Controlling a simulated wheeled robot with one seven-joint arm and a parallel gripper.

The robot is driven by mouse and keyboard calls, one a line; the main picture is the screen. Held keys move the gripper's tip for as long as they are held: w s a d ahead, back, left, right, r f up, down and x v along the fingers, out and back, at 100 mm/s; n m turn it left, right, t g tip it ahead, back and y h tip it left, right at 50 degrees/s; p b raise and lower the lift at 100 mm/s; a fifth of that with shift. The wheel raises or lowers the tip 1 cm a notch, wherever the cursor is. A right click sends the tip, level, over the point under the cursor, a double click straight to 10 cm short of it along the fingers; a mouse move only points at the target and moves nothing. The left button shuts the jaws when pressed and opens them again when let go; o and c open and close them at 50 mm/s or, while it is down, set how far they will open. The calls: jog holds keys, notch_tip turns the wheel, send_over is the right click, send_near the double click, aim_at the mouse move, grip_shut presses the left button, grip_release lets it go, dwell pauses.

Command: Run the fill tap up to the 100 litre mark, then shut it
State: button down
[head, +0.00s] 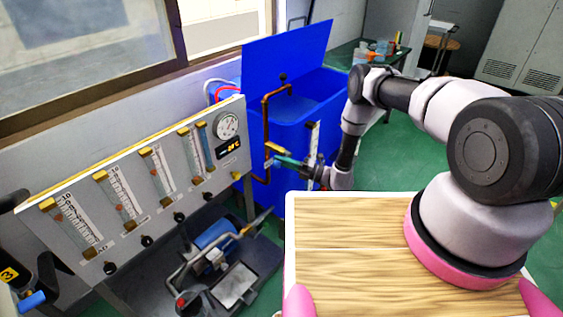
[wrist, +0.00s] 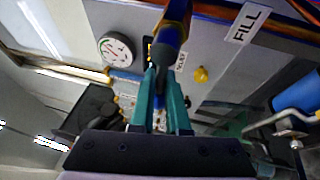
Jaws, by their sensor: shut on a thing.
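The fill tap (head: 275,148) is a brass valve on a copper pipe at the near side of the blue tank (head: 283,190). My gripper (head: 281,161) reaches it from the right. In the wrist view my gripper's teal fingers (wrist: 163,75) are closed on the tap's dark blue handle (wrist: 173,33). A FILL label (wrist: 243,23) shows beside it. A white level scale (head: 313,140) stands upright on the tank front, partly hidden by my arm. Its marks are too small to read. The tank's lid is raised, and I cannot make out the water level.
A panel of flow meters (head: 135,195) with a round gauge (head: 227,125) stands left of the tap. A blue and grey machine (head: 220,250) sits low in front of the panel. A green table (head: 350,55) stands behind the tank. Green floor is clear to the right.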

dwell(0.6)
jog(key=m+t, duration=0.1)
jog(key=m, duration=0.1)
jog(key=r+m, duration=0.1)
jog(key=m, duration=0.1)
jog(key=shift+d+r+t+y, duration=0.1)
jog(key=shift+r+t+y, duration=0.05)
jog(key=shift+t+y, duration=0.25)
jog(key=c, duration=0.9)
grip_release()
jog(key=v, duration=1.1)
jog(key=shift+w+r, duration=0.1)
